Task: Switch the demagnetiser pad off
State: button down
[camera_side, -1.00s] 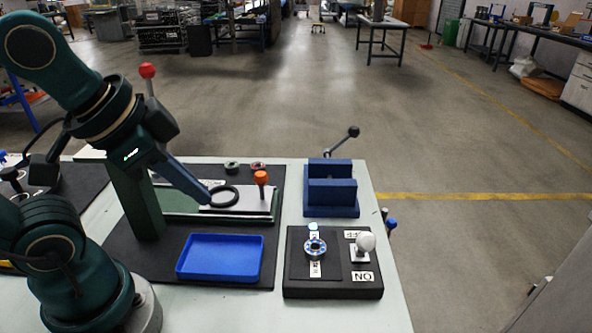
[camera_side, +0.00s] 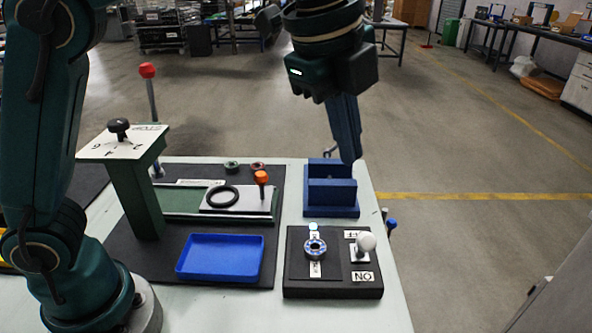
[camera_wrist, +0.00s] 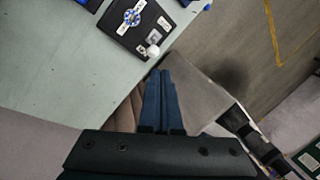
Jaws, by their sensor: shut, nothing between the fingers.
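The demagnetiser pad (camera_side: 299,288) is a black box at the front right of the bench, also in the wrist view (camera_wrist: 118,28). A small blue and white ring-shaped part (camera_side: 315,248) sits on it. Its white-knobbed switch lever (camera_side: 366,242) stands on the right side by an "ON" label (camera_side: 363,276); the other label (camera_side: 352,234), at the far end, is partly hidden by the knob. The knob (camera_wrist: 153,51) leans toward the viewer's right; I cannot tell its exact setting.
A blue tray (camera_side: 219,258) lies left of the pad. A green post with a dial (camera_side: 123,148) and a slide with an orange knob (camera_side: 262,178) stand farther left.

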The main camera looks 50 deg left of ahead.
jog(key=m+g, duration=0.1)
jog(key=m, duration=0.1)
send_over(363, 245)
jog(key=s+d, duration=0.2)
jog(key=d, duration=0.1)
notch_tip(363, 245, down, 4)
jog(key=f, duration=0.1)
jog(key=shift+m+g, duration=0.4)
jog(key=shift+m, duration=0.1)
jog(key=d+f, duration=0.1)
jog(key=s+d+f, duration=0.1)
jog(key=f, duration=0.1)
jog(key=shift+d+f, duration=0.1)
jog(key=shift+d, duration=0.25)
jog(key=f, duration=0.3)
jog(key=w+f, duration=0.1)
jog(key=f, duration=0.6)
jog(key=shift+w, duration=0.4)
jog(key=shift+w+a+r, duration=0.25)
jog(key=shift+a+r, duration=0.05)
jog(key=shift+a, duration=0.25)
jog(key=shift+w+a+r, duration=0.2)
jog(key=shift+a+r, duration=0.05)
jog(key=shift+a, duration=0.3)
jog(key=shift+w+a+r, duration=0.15)
jog(key=shift+a+r, duration=0.15)
jog(key=shift+a, duration=0.3)
